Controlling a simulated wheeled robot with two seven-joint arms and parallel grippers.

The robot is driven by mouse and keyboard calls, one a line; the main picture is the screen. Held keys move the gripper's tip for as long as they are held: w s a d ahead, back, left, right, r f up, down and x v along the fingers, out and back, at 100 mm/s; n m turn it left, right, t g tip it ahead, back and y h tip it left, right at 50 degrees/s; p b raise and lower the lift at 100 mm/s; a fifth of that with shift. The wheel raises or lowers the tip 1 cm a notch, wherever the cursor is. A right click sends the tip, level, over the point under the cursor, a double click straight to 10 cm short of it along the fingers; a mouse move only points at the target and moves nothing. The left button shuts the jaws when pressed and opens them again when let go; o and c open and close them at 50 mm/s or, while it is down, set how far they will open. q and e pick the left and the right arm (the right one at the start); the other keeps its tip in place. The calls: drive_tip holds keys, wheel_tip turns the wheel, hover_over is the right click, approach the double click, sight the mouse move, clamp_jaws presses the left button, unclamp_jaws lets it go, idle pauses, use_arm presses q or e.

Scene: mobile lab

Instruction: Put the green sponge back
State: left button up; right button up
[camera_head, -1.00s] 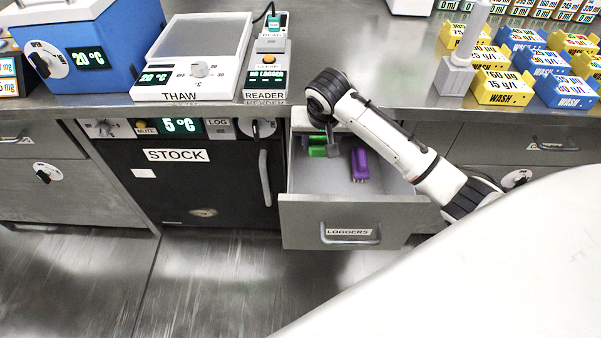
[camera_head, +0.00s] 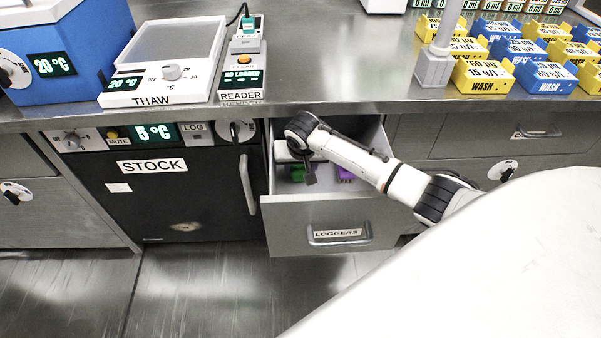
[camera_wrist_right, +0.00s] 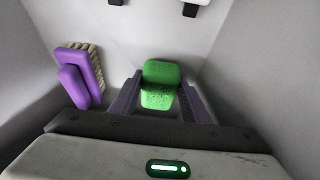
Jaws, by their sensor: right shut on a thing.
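The green sponge (camera_wrist_right: 160,84) is between the two fingers of my right gripper (camera_wrist_right: 160,98) in the right wrist view. The gripper is shut on it, inside the open drawer labelled LOGGERS (camera_head: 337,235). Whether the sponge touches the drawer floor I cannot tell. My left gripper is not in view.
A purple brush (camera_wrist_right: 80,75) lies in the drawer beside the sponge, and also shows in the head view (camera_head: 345,174). The STOCK fridge (camera_head: 165,195) stands left of the drawer. The counter edge above carries the READER (camera_head: 243,75) and THAW plate (camera_head: 170,70).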

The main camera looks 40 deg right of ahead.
drive_tip(key=shift+w+f, duration=0.1)
drive_tip(key=shift+f, duration=0.45)
drive_tip(key=shift+f, duration=0.2)
drive_tip(key=o, duration=0.9)
drive_tip(key=shift+o, duration=0.2)
